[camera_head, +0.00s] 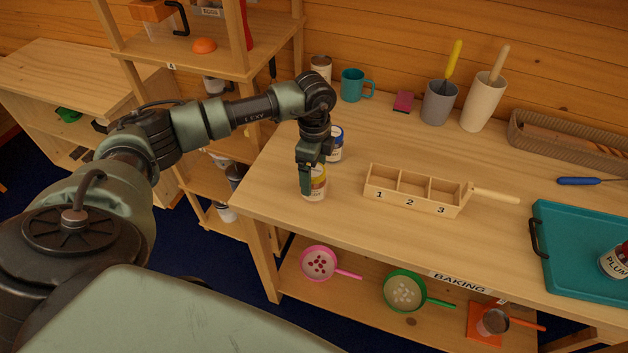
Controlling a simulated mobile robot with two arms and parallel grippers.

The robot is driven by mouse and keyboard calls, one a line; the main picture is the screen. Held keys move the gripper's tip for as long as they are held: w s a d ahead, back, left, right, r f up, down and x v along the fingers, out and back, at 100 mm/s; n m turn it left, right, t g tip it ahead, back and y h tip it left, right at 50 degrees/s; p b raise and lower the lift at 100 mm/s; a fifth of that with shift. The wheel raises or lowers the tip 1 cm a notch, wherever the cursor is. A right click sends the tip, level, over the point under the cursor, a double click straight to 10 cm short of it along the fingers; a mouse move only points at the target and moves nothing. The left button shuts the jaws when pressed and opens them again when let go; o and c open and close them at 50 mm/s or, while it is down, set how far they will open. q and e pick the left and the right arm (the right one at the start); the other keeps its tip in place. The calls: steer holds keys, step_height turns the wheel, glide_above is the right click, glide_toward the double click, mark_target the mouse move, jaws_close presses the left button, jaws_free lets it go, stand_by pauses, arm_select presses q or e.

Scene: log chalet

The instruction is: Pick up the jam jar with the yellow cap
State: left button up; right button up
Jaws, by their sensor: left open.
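The jam jar with the yellow cap (318,188) stands on the wooden table near its left front edge. It has a pale label, and its upper part is largely hidden by my gripper. My left gripper (307,184) points down at this jar, with a finger in front of its left side. It is open; whether the fingers touch the jar cannot be told. A second jar with a blue cap (336,146) stands just behind, partly hidden by my gripper. My right gripper does not show.
A wooden box with compartments 1, 2 and 3 (399,203) stands to the right of the jar. A teal mug (353,86) and a can (321,67) stand behind. A teal tray (562,262) with a plum jar (614,262) is at the right.

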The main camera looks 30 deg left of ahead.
arm_select(q)
jaws_close()
steer(key=shift+r, duration=0.15)
